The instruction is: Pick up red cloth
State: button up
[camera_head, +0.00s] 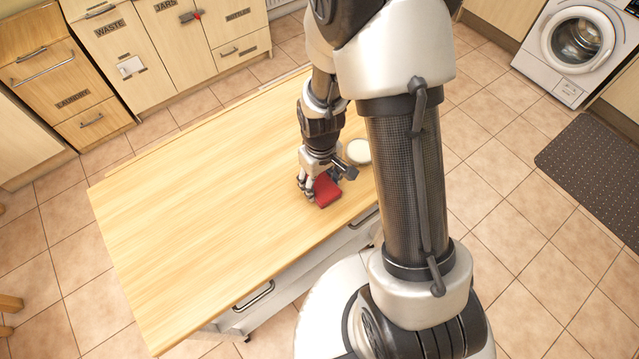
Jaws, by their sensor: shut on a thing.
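The red cloth (327,192) is a small folded block near the front right edge of the wooden table. My gripper (313,193) points down over the table and is shut on the cloth. The cloth's left and upper parts are hidden behind my fingers. I cannot tell from this view whether the cloth touches the tabletop or is just above it.
A round white item (357,151) stands on the table (190,215) just right of my gripper, partly hidden by my arm. The table's left and middle are clear. Labelled cabinets (130,65) stand behind, and a washing machine (577,42) stands at the far right.

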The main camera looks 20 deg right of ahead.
aim_at(320, 184)
jog(key=shift+c, duration=0.7)
notch_tip(320, 184, up, 20)
jog(key=p, duration=0.6)
jog(key=o, duration=0.4)
jog(key=c, duration=0.3)
dwell(0.7)
